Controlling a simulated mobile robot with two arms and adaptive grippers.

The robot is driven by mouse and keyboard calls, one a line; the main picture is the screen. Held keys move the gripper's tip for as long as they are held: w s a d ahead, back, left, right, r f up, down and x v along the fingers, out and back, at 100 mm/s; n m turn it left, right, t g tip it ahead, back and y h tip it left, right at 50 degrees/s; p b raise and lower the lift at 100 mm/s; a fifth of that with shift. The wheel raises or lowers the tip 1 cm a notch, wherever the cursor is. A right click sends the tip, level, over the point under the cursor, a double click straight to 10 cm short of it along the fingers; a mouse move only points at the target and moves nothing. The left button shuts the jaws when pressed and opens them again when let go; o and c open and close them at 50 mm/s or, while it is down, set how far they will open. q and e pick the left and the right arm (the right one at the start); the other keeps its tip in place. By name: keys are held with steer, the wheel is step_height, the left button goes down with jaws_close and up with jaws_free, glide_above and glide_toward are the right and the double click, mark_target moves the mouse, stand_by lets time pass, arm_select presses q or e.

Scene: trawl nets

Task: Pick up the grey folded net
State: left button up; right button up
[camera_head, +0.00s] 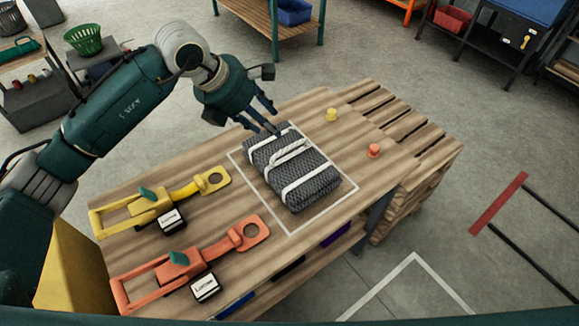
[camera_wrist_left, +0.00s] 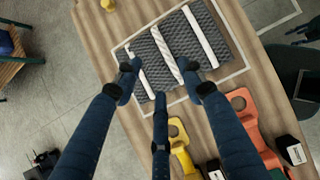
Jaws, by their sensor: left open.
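The grey folded net (camera_head: 293,167) lies on the wooden table inside a white outlined rectangle. It is a dark grey bundle with white straps across it, and it also shows in the left wrist view (camera_wrist_left: 207,62). My left gripper (camera_head: 268,124) is at the net's far left end. In the left wrist view the fingers of the left gripper (camera_wrist_left: 160,75) are spread, with two tips over the near edge of the net and a third beside it. The gripper is open and holds nothing; I cannot tell whether the tips touch the net. My right gripper is not in view.
A yellow tool (camera_head: 160,202) and an orange tool (camera_head: 190,262), each with a labelled block, lie on the table left of the net. A yellow peg (camera_head: 331,115) and an orange peg (camera_head: 374,151) stand right of it. A slatted wooden section (camera_head: 410,125) adjoins the table's right end.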

arm_select(q)
steer(key=x, duration=0.5)
steer(key=a+x, duration=0.1)
steer(key=x, duration=0.2)
steer(key=shift+s+f, duration=0.2)
steer(key=shift+f, duration=0.05)
steer(key=p, duration=0.2)
glide_above(287, 155)
steer(key=f, duration=0.4)
steer(key=shift+s+a, duration=0.1)
steer(key=shift+s, duration=0.2)
steer(key=shift+w+f, duration=0.1)
steer(key=shift+f, duration=0.15)
jaws_close()
steer(key=shift+w+r, duration=0.15)
steer(key=shift+r, duration=0.05)
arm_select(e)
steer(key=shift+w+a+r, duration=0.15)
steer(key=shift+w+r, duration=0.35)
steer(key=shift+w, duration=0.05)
